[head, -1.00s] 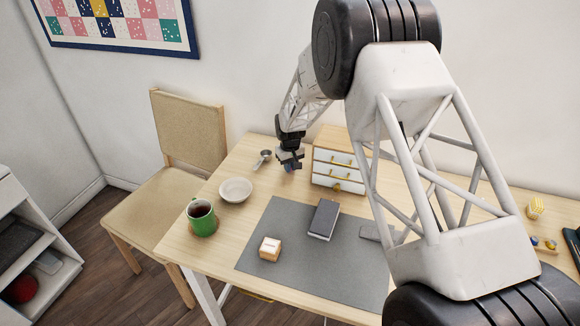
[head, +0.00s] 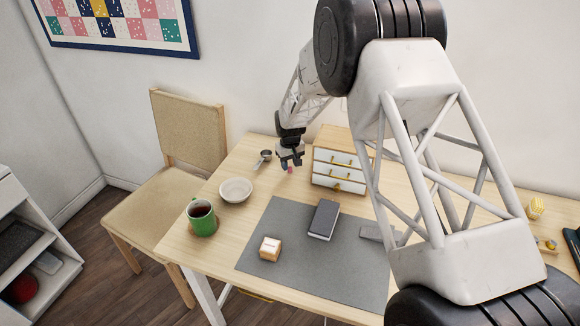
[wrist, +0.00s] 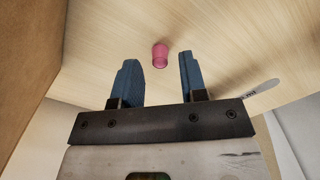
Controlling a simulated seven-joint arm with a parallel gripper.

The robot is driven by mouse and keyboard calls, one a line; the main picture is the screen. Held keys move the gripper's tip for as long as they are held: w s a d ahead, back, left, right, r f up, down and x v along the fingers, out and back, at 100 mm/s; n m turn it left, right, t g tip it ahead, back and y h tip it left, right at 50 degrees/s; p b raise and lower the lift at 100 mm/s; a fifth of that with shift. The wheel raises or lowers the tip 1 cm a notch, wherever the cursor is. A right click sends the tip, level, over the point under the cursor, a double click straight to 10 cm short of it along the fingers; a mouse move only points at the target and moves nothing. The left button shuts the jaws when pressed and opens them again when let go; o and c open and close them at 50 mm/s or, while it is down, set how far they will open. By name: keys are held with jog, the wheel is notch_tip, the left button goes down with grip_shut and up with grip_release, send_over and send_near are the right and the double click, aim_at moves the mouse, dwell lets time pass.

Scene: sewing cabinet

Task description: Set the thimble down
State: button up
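The pink thimble (wrist: 160,55) stands on the light wooden tabletop in the wrist view, just beyond my fingertips and in line with the gap between them. A small pink spot of it (head: 290,169) shows below my gripper in the head view. My gripper (wrist: 157,70) is open and empty, its two blue fingers apart with clear space on both sides of the thimble. In the head view my gripper (head: 290,160) is low over the back of the table, left of the small drawer cabinet (head: 338,171).
A metal measuring scoop (head: 264,157) lies close on the left of my gripper. A white bowl (head: 236,184) and green mug (head: 202,222) stand nearer the front.

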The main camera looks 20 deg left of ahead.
notch_tip(320, 180, up, 11)
jog(key=shift+f, duration=0.2)
dwell(0.3)
dwell(0.5)
